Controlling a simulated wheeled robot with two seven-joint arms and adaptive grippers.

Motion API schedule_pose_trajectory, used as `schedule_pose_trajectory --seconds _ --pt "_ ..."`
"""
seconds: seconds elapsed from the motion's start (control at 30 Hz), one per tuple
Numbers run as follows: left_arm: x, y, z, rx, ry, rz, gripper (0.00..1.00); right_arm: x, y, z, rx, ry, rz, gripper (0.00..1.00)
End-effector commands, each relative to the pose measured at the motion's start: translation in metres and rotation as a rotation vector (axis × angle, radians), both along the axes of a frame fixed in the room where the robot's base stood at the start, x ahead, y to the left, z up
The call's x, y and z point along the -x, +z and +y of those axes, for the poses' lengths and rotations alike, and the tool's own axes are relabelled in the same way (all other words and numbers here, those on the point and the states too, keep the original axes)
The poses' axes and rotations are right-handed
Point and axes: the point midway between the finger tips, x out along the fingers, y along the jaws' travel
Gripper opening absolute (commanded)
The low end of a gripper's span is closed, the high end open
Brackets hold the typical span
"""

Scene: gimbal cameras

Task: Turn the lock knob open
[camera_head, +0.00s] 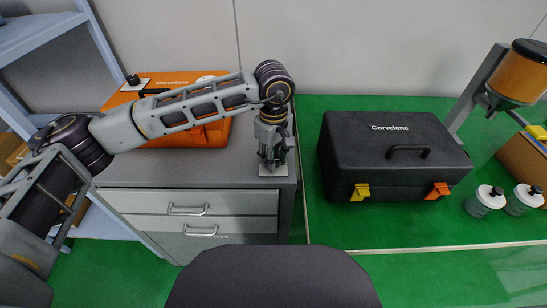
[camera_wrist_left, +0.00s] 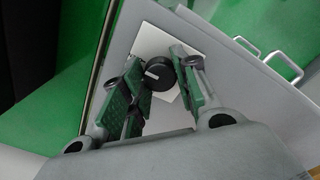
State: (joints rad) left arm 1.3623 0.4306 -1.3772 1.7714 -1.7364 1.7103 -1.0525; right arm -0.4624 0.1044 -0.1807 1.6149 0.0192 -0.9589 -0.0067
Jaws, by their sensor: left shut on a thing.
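The black round lock knob (camera_wrist_left: 158,73) stands on a small white plate (camera_wrist_left: 152,42) on the grey cabinet's top. A short white mark shows on the knob's face in the left wrist view. My left gripper (camera_wrist_left: 162,78) is shut on the knob, with a green-padded finger on each side. In the head view, my left gripper (camera_head: 272,158) points straight down over the white plate (camera_head: 273,171) near the cabinet's right edge, and it hides the knob. My right gripper is not in view.
An orange case (camera_head: 185,136) lies behind my left arm on the grey cabinet (camera_head: 230,172), with another black knob (camera_head: 133,79) on a white plate. A black toolbox (camera_head: 390,150) stands on the green bench to the right. Two jars (camera_head: 485,201) stand farther right.

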Motion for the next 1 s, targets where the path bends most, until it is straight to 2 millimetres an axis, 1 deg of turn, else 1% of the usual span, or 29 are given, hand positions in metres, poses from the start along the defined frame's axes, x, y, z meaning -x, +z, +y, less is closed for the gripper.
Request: schedule_pose_trajectory --seconds 0.47,0.5,0.63,0.67,1.0 --pt "-0.0011 0.0016 0.0000 0.001 -0.008 -0.004 0.06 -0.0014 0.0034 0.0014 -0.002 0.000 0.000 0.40" --pt "-0.0011 0.0016 0.0001 0.001 -0.008 -0.004 0.34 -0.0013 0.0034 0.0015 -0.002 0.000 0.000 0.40" --pt "-0.0008 0.0011 0.0001 0.001 -0.008 -0.002 0.51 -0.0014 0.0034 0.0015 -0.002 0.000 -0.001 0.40" --pt "-0.0007 0.0010 0.0000 0.001 -0.008 -0.002 0.53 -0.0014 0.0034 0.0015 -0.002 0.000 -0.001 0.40" --pt "-0.0003 0.0010 0.0000 0.000 -0.008 -0.001 0.53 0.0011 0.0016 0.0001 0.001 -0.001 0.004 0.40"
